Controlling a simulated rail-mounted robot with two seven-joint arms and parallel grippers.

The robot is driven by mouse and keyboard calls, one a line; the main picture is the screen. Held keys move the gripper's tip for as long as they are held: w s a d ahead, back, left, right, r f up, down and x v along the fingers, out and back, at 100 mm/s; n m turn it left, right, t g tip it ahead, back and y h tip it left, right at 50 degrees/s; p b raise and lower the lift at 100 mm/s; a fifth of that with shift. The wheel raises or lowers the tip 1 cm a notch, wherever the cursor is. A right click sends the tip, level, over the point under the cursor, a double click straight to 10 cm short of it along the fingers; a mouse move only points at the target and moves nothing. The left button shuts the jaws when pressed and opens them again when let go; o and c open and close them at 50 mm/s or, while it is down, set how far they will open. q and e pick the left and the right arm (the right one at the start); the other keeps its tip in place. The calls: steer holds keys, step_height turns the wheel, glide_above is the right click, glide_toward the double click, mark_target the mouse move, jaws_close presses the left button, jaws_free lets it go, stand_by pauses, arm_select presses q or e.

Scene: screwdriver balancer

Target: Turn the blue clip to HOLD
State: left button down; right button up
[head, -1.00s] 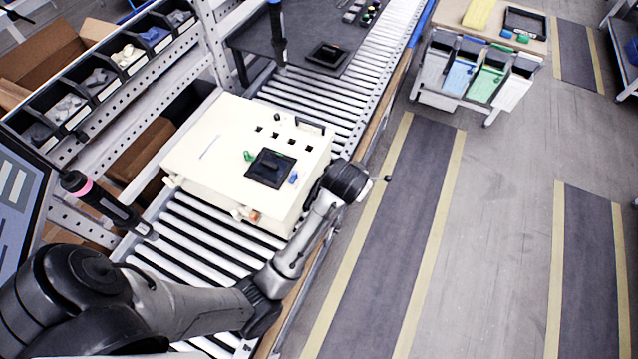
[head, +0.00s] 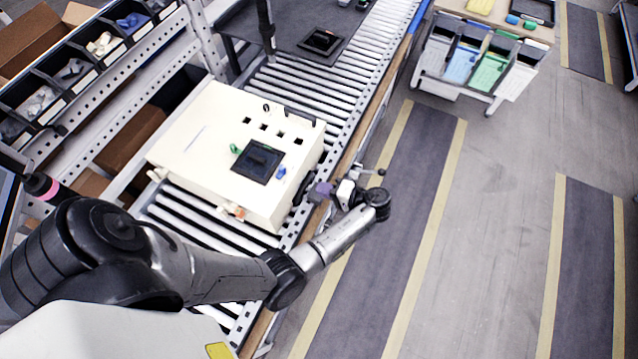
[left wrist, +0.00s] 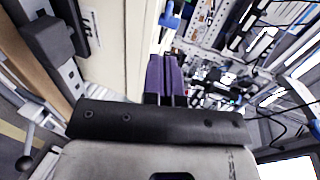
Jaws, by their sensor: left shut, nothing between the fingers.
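The blue clip (head: 282,172) sits on the top face of a cream box (head: 205,125), just right of a black square panel (head: 258,162). A blue part that looks like this clip also shows near the top of the left wrist view (left wrist: 170,16), beyond the fingertips. My left gripper (head: 321,189) is just off the box's right side, its purple fingers pointing toward the box. In the left wrist view the fingers (left wrist: 164,72) are together and empty, apart from the blue part. My right gripper is not in view.
A green clip (head: 236,149) is left of the panel. The box rests on a roller conveyor (head: 200,220). A screwdriver with a pink band (head: 45,187) is at left, another tool (head: 265,30) behind the box. A ball-ended lever (head: 378,172) is close to my left wrist.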

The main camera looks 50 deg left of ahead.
arm_select(q)
steer(key=p, duration=0.3)
glide_toward(282, 176)
steer(key=x, duration=0.5)
steer(key=shift+a+f, duration=0.2)
steer(key=shift+f, duration=0.25)
steer(key=shift+x, duration=0.85)
steer(key=shift+r, duration=0.1)
steer(key=shift+s+m+t+p, duration=0.15)
steer(key=shift+m+t+p, duration=0.25)
steer(key=shift+p, duration=0.1)
